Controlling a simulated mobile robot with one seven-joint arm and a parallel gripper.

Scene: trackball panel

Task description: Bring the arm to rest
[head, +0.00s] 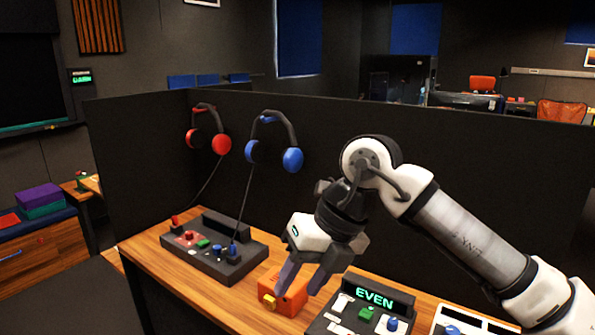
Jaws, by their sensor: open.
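My gripper (301,277) is at the end of my white and black arm, over the wooden desk (190,285). Its two grey fingers point down and are spread apart. They are close to an orange box (288,297) with a yellow knob on its near face. One finger overlaps the box in the picture; I cannot tell whether they touch. Nothing shows held between the fingers.
A black panel (208,262) with coloured buttons stands left on the desk. A panel with a green "EVEN" display (374,297) stands right of the orange box. Red headphones (221,144) and blue headphones (292,160) hang on the dark partition (330,130) behind.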

